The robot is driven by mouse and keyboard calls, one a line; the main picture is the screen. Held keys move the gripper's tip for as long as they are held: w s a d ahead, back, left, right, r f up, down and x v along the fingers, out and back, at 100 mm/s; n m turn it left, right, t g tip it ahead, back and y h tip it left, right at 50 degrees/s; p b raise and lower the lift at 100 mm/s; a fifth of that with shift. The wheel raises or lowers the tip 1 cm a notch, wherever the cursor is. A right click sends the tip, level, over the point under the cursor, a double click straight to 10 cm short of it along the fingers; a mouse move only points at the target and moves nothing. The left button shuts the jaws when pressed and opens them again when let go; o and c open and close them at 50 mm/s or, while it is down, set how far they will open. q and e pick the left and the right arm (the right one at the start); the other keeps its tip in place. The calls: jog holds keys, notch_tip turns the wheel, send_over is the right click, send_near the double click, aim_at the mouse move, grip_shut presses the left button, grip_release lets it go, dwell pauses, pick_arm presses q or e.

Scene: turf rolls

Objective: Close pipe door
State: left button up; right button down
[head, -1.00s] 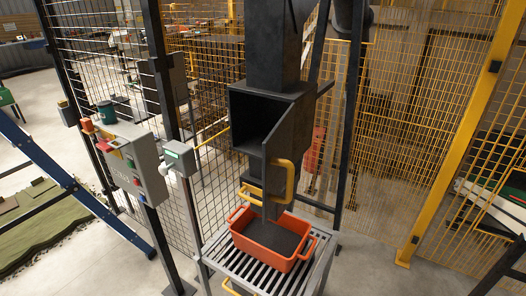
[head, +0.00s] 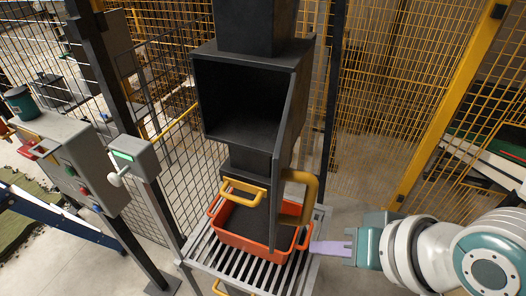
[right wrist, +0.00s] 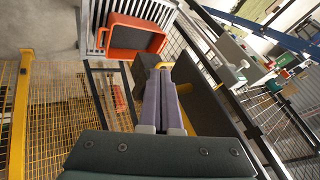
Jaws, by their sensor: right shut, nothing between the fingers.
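The black pipe box (head: 250,95) has its square front opening uncovered. Its door (head: 287,150) is a dark panel hinged on the right side, swung out toward me and seen nearly edge-on. A thick yellow handle (head: 313,195) is on the door's right-hand face. My right gripper (head: 314,247) has lilac fingers, shut and empty, to the right of the door's lower part and below the handle. In the right wrist view the shut fingers (right wrist: 162,78) point toward dark metal parts; contact cannot be told. My left gripper is not in view.
An orange tub (head: 232,244) of dark material stands on a slatted metal stand (head: 205,260) under the pipe. A second yellow handle (head: 243,190) is on the chute below the box. A grey control box (head: 85,165) is at left. Yellow mesh fencing (head: 385,100) stands behind.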

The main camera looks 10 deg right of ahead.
jog(key=w+a, duration=0.1)
jog(key=a+f+p, duration=0.1)
jog(key=a, duration=0.1)
jog(key=w+a, duration=0.1)
jog(key=shift+w+a+f, duration=0.15)
jog(key=shift+w+f, duration=0.1)
jog(key=shift+w, duration=0.05)
